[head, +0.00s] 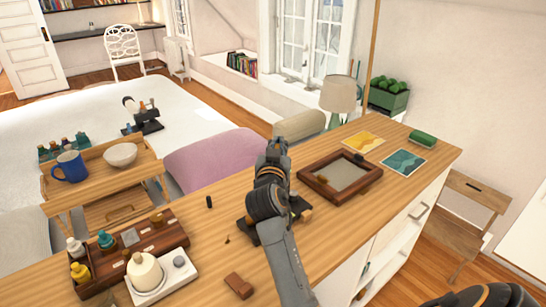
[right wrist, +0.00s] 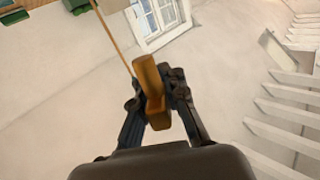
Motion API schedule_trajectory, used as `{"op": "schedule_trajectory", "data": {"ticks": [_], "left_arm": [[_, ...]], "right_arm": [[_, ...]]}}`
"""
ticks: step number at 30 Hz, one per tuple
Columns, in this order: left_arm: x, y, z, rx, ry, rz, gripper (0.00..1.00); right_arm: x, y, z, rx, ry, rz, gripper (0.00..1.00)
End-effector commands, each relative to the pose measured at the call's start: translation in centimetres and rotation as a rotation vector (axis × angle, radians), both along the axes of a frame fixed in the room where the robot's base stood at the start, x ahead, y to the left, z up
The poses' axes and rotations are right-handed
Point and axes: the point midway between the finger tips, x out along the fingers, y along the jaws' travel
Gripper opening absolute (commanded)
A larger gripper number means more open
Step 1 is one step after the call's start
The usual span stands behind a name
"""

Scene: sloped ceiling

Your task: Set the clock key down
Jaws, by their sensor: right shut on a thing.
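My right gripper (head: 277,146) reaches up over the wooden counter (head: 215,262) in the head view. In the right wrist view, my right gripper (right wrist: 157,88) is shut on a brass-coloured piece, which I take for the clock key (right wrist: 151,80). It is held up between the two fingers, with walls and a window behind it. In the head view the key is hard to make out, hidden by the gripper and arm. My left gripper is not in view.
A wooden-framed tray (head: 312,184) lies right of the arm. Dark box with bottles (head: 165,230), white base with round-bodied jar (head: 183,285), and brown block (head: 239,286) stand left. A small dark cylinder (head: 209,202) stands nearby. Bare counter lies around it.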

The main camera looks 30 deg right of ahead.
Motion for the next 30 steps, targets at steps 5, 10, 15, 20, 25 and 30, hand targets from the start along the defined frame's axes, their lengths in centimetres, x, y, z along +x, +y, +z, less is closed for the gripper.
{"op": "schedule_trajectory", "data": {"ticks": [5, 10, 15, 20, 25, 30], "left_arm": [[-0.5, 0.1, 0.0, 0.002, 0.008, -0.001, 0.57], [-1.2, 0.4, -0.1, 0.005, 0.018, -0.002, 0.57], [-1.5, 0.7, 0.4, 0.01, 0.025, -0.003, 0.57], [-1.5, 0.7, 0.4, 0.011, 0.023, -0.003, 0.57], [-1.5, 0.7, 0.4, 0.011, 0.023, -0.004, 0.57], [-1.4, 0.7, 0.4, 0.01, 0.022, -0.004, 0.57]], "right_arm": [[1.5, -0.2, -1.7, -0.001, -0.001, -0.001, 0.0], [2.6, -0.3, -3.1, -0.002, 0.001, -0.001, 0.0], [2.8, -0.3, -5.4, -0.002, 0.001, -0.001, 0.0], [2.8, -0.3, -6.3, 0.002, 0.004, -0.001, 0.0], [2.7, -0.3, -6.6, 0.004, 0.008, -0.002, 0.19], [2.8, -0.3, -6.3, 0.002, 0.004, -0.001, 0.35]]}}
